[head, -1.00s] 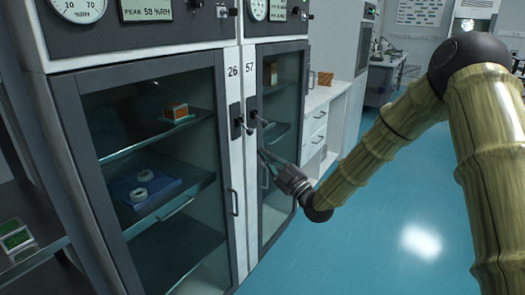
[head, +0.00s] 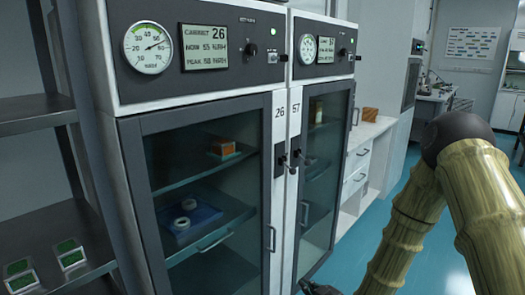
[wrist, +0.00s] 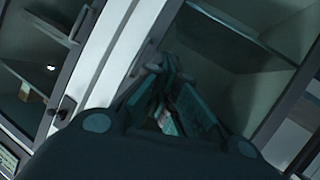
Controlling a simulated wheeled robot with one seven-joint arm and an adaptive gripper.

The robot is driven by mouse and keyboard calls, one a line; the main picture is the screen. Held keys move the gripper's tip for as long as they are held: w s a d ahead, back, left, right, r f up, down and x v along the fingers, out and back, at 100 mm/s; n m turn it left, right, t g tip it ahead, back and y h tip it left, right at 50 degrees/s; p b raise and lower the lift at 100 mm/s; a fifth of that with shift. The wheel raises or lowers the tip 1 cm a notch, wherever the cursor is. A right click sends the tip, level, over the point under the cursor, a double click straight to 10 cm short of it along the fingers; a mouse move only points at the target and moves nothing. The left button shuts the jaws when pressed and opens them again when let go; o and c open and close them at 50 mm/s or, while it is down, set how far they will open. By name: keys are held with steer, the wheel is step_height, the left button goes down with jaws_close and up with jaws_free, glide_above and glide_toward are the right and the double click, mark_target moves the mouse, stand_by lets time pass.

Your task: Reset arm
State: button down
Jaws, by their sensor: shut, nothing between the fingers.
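My gripper (wrist: 160,85) shows in the wrist view with its dark teal fingers together and nothing between them. Cabinet door glass and white and dark frames lie beyond the fingertips. In the head view only a small dark piece of the gripper shows at the bottom edge, below the cabinet 57 door (head: 325,185). My jointed arm fills the right side there and its lower part runs out of the picture. I cannot tell whether the gripper touches the cabinet.
A shelf rack (head: 40,200) with green boards stands at left. A white counter (head: 368,137) is behind. Blue floor is clear at right.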

steer(key=s+d+f+m+g+h+p, duration=0.25)
steer(key=s+f, duration=0.35)
steer(key=s, duration=0.4)
steer(key=s+d+f+m+g+h+p, duration=0.15)
steer(key=s+f+g, duration=0.25)
steer(key=s+f, duration=0.5)
steer(key=s+d+m+g+h+p, duration=0.1)
steer(key=s+d+m+g, duration=0.1)
steer(key=s, duration=0.9)
steer(key=s+d+m+g+h, duration=0.1)
steer(key=s+g, duration=0.3)
steer(key=s, duration=0.8)
steer(key=shift+d+r+m+p, duration=0.35)
steer(key=shift+d+m, duration=0.2)
steer(key=shift+m, duration=0.35)
